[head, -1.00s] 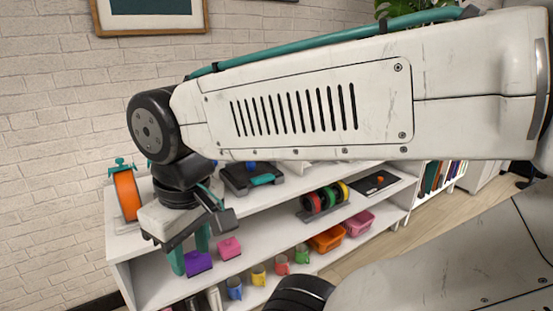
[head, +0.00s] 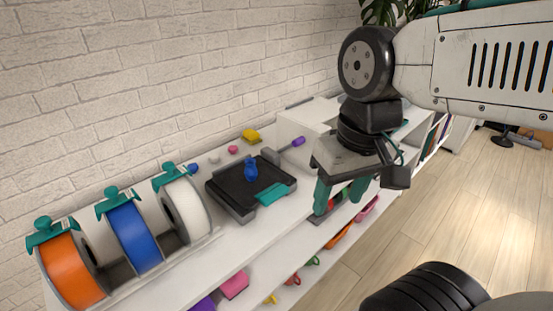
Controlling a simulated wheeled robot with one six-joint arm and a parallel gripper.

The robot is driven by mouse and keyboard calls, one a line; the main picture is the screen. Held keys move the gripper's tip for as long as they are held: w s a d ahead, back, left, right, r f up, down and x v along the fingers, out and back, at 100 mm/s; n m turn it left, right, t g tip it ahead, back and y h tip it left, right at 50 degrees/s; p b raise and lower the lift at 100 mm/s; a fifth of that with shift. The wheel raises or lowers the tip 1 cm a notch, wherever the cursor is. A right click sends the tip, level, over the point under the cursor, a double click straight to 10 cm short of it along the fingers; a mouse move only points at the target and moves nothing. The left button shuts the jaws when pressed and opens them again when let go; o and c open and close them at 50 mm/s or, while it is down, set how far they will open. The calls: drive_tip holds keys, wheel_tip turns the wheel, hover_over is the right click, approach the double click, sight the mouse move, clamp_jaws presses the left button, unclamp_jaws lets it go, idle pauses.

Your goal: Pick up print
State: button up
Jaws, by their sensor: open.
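A small blue print (head: 251,172) stands upright on a dark flat printer bed (head: 232,190) on top of the white shelf unit. The bed has a teal tab at its front edge. My gripper (head: 340,198) is to the right of the print and well apart from it, at the front edge of the shelf top. Its two teal fingers point down, are spread apart and hold nothing. Nothing hides the print in the head view.
Orange, blue and white filament spools (head: 135,236) stand on the left of the shelf top. A yellow block (head: 251,135), a purple piece (head: 298,142) and other small pieces lie near the wall. A white box (head: 300,127) stands right of the bed. Lower shelves hold colored items.

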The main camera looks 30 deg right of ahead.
drive_tip(key=w+a+f+m+y, duration=0.2)
drive_tip(key=w+a+m+y, duration=0.3)
drive_tip(key=w+a, duration=0.15)
drive_tip(key=m+t+y, duration=0.2)
drive_tip(key=m+t, duration=0.6)
drive_tip(key=m, duration=1.4)
approach(246, 162)
drive_tip(key=shift+w+a+f, duration=0.3)
drive_tip(key=shift+a+f, duration=0.15)
drive_tip(key=shift+f, duration=0.15)
drive_tip(key=shift+w+a+f, duration=0.25)
drive_tip(key=shift+a+f, duration=0.15)
drive_tip(key=shift+f, duration=0.2)
drive_tip(key=shift+w+a+f+m, duration=0.15)
drive_tip(key=shift+w+a+f, duration=0.1)
drive_tip(key=shift+w+f, duration=0.15)
drive_tip(key=shift+w+a+f+m, duration=0.2)
drive_tip(key=shift+w+f, duration=0.15)
drive_tip(key=shift+w, duration=0.15)
drive_tip(key=x, duration=0.5)
drive_tip(key=shift+w+a, duration=0.1)
drive_tip(key=shift+w, duration=0.35)
drive_tip(key=shift+r, duration=0.1)
drive_tip(key=c, duration=1)
